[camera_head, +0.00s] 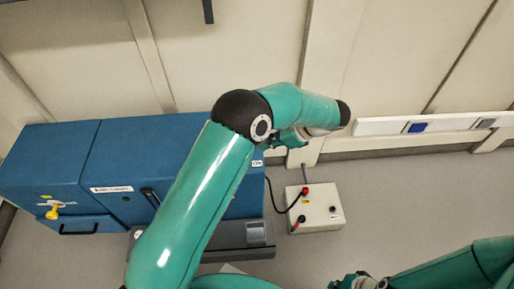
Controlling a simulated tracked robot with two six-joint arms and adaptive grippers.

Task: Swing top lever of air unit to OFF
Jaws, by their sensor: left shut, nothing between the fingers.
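No part in view is clearly marked as the air unit or its top lever. A small yellow handle (53,211) sits on the left front of a blue cabinet (60,160); I cannot tell whether it belongs to the air unit. My left arm crosses the middle of the view and hides part of the cabinet. My left gripper (283,140) is small, partly hidden behind the forearm, beside the cabinet's right end; it is shut and empty. My right arm comes in from the lower right. Its end (357,282) is cut off by the bottom edge, and its fingers are unclear.
A pale box (317,212) with red and black plugs and a dark cable stands on the floor right of the cabinet. A grey device (257,233) lies in front of the cabinet. A white wall rail (385,126) runs right. Floor at right is clear.

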